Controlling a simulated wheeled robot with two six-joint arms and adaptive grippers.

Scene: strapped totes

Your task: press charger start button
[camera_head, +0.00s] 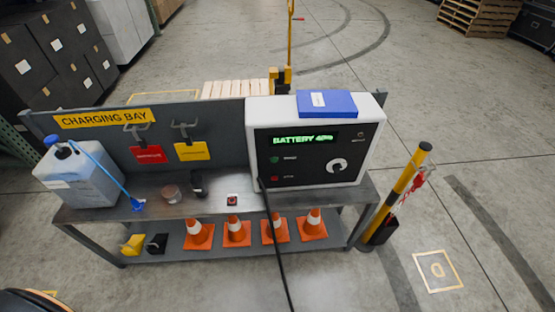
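The charger (377,125) is a white box with a black front panel, standing at the right end of the grey bench (100,215). Its lit green display (304,139) reads "BATTERY" and a number I cannot read surely. A small green button (275,159) is at the left of the panel, with a small red button (275,178) below it. Their labels are too small to read. A white round knob (337,165) is to the right of them. A black cable (276,240) hangs from the charger's lower left. Neither of my grippers is in view.
A blue box (327,103) lies on the charger. A yellow-black post (403,185) stands at right. The floor in front is mostly clear.

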